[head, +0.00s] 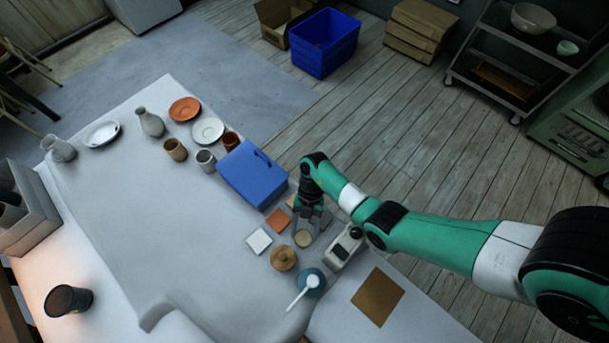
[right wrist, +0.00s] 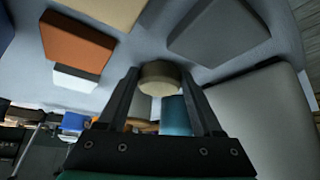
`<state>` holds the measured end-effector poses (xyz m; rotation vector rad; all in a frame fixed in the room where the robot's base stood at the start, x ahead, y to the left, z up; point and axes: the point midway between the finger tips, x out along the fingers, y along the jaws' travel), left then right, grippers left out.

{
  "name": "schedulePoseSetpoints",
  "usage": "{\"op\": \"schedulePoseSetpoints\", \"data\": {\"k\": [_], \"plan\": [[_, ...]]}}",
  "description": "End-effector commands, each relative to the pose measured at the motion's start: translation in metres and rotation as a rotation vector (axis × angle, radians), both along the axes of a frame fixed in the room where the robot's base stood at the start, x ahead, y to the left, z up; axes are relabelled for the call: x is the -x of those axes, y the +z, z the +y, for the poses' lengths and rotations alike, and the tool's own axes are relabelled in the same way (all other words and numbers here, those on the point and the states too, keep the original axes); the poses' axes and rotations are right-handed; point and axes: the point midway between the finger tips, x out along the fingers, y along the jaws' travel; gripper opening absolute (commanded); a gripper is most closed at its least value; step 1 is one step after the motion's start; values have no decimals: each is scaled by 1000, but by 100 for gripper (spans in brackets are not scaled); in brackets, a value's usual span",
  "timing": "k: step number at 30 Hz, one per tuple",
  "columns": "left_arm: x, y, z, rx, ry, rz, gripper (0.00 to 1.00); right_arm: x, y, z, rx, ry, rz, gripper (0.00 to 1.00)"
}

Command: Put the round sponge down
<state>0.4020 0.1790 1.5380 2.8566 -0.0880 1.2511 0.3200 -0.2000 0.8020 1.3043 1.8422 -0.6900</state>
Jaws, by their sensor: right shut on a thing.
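The round sponge (head: 303,239) is a small beige disc near the front right part of the table. My right gripper (head: 307,224) is shut on it. In the right wrist view the sponge (right wrist: 160,80) sits between the two fingertips (right wrist: 158,76). I cannot tell whether its underside touches the table (head: 200,250). My left gripper is not in view.
Close around the sponge are an orange square block (head: 278,220), a white square block (head: 259,241), a wooden lidded pot (head: 284,258), a teal bowl (head: 311,281) with a white tool, and a white device (head: 345,247). A blue box (head: 251,172) stands behind. The table's left middle is clear.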

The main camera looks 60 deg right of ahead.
Motion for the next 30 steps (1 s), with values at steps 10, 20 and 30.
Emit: {"op": "schedulePoseSetpoints", "data": {"k": [10, 20, 30], "plan": [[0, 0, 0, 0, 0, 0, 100, 0, -2, 0, 0, 0, 0, 97], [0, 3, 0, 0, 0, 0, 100, -1, 4, -1, 0, 0, 0, 97], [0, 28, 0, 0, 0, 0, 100, -15, 65, -39, 1, -2, -4, 97]]}}
